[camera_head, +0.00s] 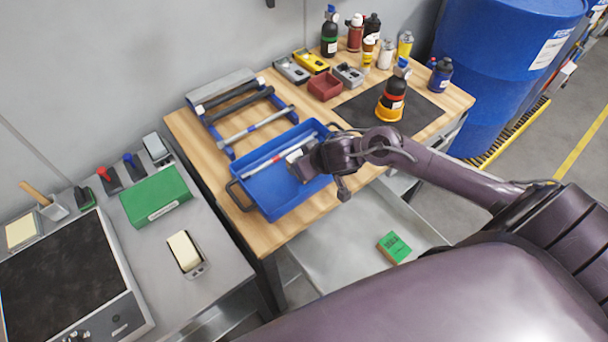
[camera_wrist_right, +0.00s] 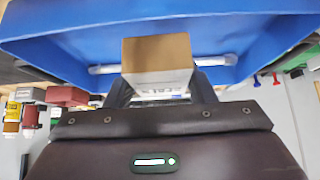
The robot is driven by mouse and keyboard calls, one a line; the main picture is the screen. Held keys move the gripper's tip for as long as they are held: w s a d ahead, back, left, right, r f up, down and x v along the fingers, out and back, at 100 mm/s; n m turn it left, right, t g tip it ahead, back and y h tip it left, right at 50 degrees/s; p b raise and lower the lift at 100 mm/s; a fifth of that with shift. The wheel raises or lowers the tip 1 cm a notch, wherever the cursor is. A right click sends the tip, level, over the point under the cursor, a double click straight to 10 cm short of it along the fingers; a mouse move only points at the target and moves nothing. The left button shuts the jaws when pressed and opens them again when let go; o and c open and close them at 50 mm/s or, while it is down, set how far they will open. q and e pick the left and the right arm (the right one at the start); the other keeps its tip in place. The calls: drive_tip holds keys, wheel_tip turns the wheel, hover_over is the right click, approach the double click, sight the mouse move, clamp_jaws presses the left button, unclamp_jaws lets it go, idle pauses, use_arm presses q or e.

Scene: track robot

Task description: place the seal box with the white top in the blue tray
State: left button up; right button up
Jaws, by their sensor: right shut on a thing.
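My right gripper (camera_head: 307,160) reaches over the right side of the tray and is shut on the seal box (camera_head: 293,156), whose pale top partly shows beside the fingers. In the right wrist view the box (camera_wrist_right: 158,62) shows a brown face and a white printed side between the fingers (camera_wrist_right: 160,92), with the blue tray (camera_wrist_right: 60,52) behind it. Whether the box touches the tray floor cannot be told. My left gripper is not in view.
A blue-and-grey rack (camera_head: 230,115) stands behind the tray. A red bin (camera_head: 325,86), bottles and an orange-based bottle (camera_head: 391,100) on a dark mat (camera_head: 425,112) are to the right. A green box (camera_head: 155,197) lies on the left bench. A green-topped box (camera_head: 394,247) lies on the lower shelf.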

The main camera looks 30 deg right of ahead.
wheel_tip(320, 180, down, 4)
drive_tip(key=shift+s+r+b, duration=0.1)
drive_tip(key=shift+r+b, duration=0.05)
drive_tip(key=shift+b, duration=0.2)
drive_tip(key=shift+f, duration=0.25)
drive_tip(key=shift+f, duration=0.1)
drive_tip(key=shift+f, duration=0.2)
drive_tip(key=o, duration=1)
drive_tip(key=shift+c, duration=0.2)
drive_tip(key=shift+r, duration=0.1)
